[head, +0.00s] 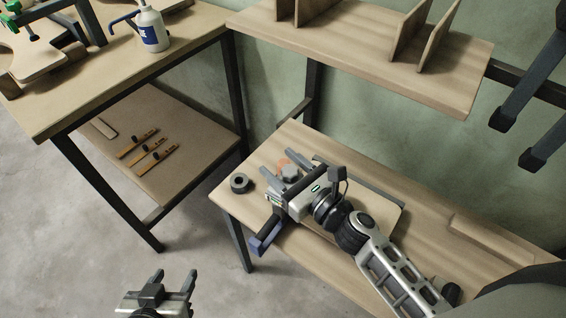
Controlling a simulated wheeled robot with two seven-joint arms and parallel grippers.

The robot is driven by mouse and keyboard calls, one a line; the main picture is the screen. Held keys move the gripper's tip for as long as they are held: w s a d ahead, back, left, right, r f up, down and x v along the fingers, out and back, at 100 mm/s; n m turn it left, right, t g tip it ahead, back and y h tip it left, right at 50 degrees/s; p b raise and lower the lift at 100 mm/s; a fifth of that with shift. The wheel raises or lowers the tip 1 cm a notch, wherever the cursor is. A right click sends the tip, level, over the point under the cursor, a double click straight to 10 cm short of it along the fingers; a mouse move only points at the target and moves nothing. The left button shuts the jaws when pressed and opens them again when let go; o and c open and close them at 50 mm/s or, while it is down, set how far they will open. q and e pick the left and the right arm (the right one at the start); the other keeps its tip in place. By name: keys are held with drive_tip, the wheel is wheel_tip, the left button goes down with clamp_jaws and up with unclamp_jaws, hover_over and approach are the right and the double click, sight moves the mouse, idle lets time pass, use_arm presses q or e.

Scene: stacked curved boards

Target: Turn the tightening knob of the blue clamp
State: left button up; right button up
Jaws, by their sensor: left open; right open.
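The blue clamp (261,244) shows as a dark blue piece at the front left edge of the lower workbench, partly hanging over the edge. The rest of it is hidden under my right gripper, and I cannot make out its tightening knob. My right gripper (276,188) is over the left end of this bench, close above the clamp and a light curved board (388,222). It is open; whether it touches the clamp cannot be told. My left gripper (172,277) is at the bottom left over the floor, open and empty, far from the clamp.
A black roll (240,183) lies at the bench's left corner. A second table (185,60) at upper left holds a white bottle (152,30) and a green clamp (14,8). A shelf (370,55) with upright dividers overhangs behind. Floor between the tables is clear.

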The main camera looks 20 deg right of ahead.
drive_tip(key=shift+c, duration=0.3)
drive_tip(key=c, duration=0.9)
drive_tip(key=shift+n+g+y, duration=0.3)
drive_tip(key=shift+n+y, duration=0.1)
drive_tip(key=shift+y, duration=0.2)
